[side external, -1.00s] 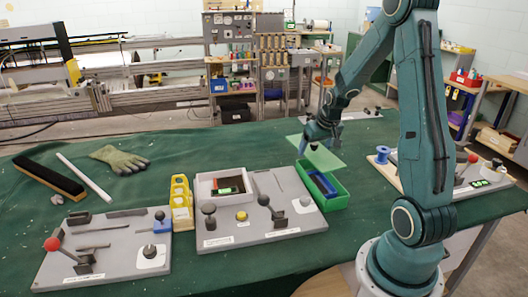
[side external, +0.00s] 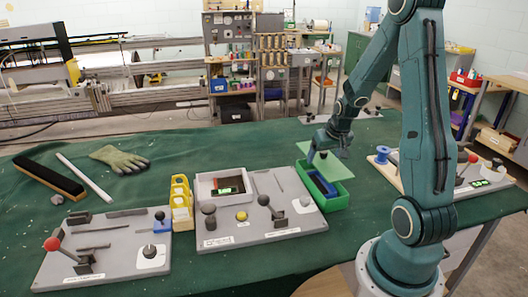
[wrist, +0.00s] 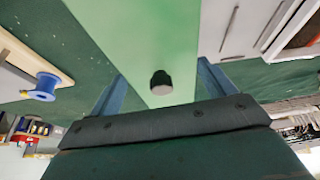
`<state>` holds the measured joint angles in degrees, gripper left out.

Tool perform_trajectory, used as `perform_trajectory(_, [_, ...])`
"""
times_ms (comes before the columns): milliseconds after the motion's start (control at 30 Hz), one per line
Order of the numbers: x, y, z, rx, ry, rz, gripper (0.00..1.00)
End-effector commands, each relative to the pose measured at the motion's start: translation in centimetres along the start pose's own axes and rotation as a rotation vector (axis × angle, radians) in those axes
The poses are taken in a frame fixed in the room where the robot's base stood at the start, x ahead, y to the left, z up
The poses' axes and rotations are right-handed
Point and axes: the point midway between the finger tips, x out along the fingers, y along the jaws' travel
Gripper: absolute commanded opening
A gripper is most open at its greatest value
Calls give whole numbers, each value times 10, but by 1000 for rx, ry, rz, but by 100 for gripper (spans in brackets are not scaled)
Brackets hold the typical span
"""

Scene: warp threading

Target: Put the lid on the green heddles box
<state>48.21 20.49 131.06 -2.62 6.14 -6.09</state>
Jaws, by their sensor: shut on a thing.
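The green heddles box (side external: 337,203) stands on the table at the right of the middle grey board. It is open at its near side, and blue contents (side external: 322,186) show inside. The lid (side external: 338,166), a pale green plate, is over the far part of the box; whether it touches the rim cannot be told. My gripper (side external: 314,158) is shut on the lid. In the wrist view the lid (wrist: 135,35) runs between my two fingers, with its black knob (wrist: 161,82) close to the gripper. The box is not clearly seen there.
The middle grey board (side external: 262,236) with knobs and a white tray is just left of the box. A blue spool (side external: 382,153) and another board are to the right. A yellow rack (side external: 181,203) and a glove (side external: 118,158) are further left.

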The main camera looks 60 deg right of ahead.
Motion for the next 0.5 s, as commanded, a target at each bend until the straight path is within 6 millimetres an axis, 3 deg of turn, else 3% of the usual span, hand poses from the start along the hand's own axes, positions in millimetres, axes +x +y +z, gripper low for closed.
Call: perform_trajectory(500, [34,0,14,0,-1,0,56])
